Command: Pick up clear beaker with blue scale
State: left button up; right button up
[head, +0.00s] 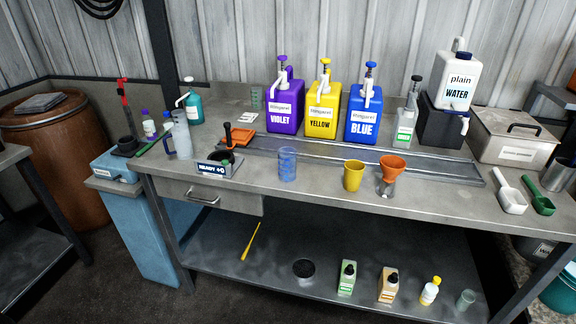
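A clear beaker with blue markings (288,164) stands upright near the front edge of the grey metal workbench (325,186), left of a yellow cup. It appears empty, and nothing touches it. Neither of my grippers is in view.
The yellow cup (353,175) and an orange funnel on a clear vessel (393,168) stand right of the beaker.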

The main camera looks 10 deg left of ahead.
aim_at(287, 165)
jog(key=i+l, duration=0.9)
jog(key=i+u, duration=0.1)
jog(key=u, duration=1.1)
